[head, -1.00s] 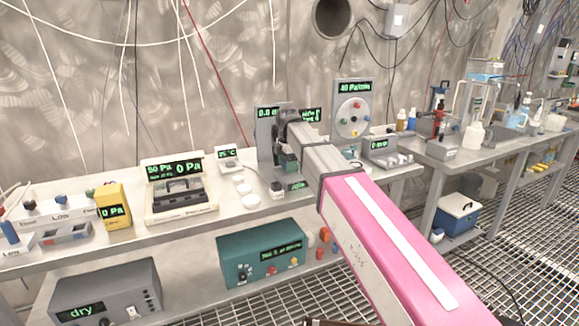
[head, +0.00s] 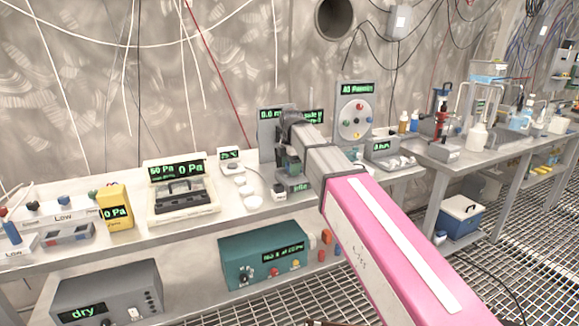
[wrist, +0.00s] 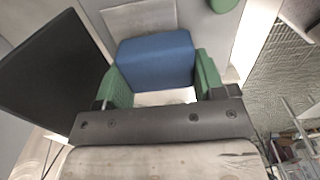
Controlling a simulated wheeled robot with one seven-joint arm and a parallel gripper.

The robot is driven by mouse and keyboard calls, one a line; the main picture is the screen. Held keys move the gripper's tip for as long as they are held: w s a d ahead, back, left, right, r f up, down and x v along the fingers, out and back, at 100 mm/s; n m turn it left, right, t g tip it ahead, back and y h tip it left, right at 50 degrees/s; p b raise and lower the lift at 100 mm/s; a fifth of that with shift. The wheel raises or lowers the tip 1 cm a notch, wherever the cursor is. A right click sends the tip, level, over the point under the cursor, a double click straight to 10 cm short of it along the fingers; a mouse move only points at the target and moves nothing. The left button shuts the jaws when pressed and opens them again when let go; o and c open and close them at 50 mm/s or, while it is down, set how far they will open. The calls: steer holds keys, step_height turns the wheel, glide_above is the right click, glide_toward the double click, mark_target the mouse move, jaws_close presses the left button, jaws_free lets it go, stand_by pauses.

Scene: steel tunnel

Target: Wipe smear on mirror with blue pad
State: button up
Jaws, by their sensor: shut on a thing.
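My gripper (wrist: 160,88) is shut on the blue pad (wrist: 155,58) in the wrist view, with a green finger on each side of it. In the head view my gripper (head: 289,163) is over the bench in front of a grey upright device, and my own arm hides much of the spot. Beyond the pad in the wrist view is a pale grey square plate (wrist: 140,18), which may be the mirror. I cannot make out a smear on it, and I cannot tell whether the pad touches it.
A dark panel (wrist: 50,78) stands close at the left in the wrist view. On the bench (head: 240,225) are white dishes (head: 246,191), a vacuum case (head: 182,195) and a yellow meter (head: 115,207) to the left. A round-dial panel (head: 355,118) stands to the right.

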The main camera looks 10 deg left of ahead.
steer(key=shift+s+d, duration=0.25)
steer(key=shift+s, duration=0.1)
steer(key=shift+s+r, duration=0.1)
steer(key=shift+r, duration=2.85)
steer(key=shift+r, duration=1.5)
steer(key=shift+d+f, duration=0.1)
steer(key=shift+f, duration=0.1)
steer(key=shift+w+d+f, duration=0.1)
steer(key=shift+d+f, duration=0.05)
steer(key=shift+f, duration=1.65)
steer(key=shift+w+d+f, duration=0.1)
steer(key=shift+d+f, duration=0.05)
steer(key=shift+f, duration=1.65)
steer(key=shift+f, duration=1)
